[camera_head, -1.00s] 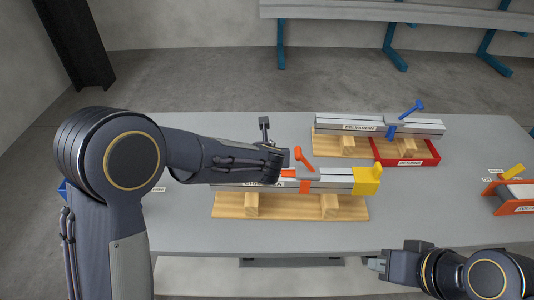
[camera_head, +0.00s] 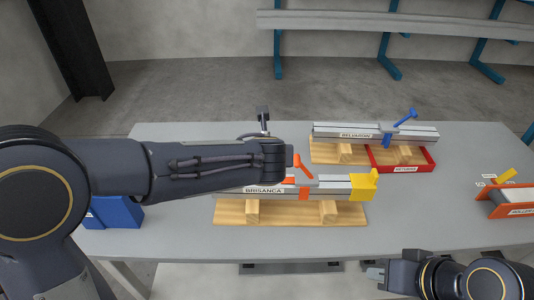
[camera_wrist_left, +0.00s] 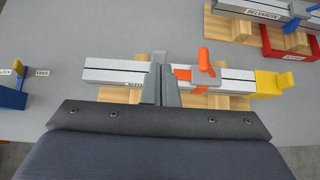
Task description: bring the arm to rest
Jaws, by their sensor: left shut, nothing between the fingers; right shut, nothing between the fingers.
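My left arm reaches in from the left over the table, with its gripper (camera_wrist_left: 162,82) shut and empty. In the left wrist view the fingers overlap the near jig's rail; I cannot tell whether they touch it. In the head view the left fingers are hard to make out at the arm's end. My right gripper (camera_head: 376,273) is shut and empty at the table's front edge, low on the right.
The near jig's rail (camera_head: 330,184), on wood, carries an orange clamp (camera_head: 303,175) and yellow end block (camera_head: 364,185). Behind stand a blue-clamped rail (camera_head: 340,131) and red tray (camera_head: 429,158).

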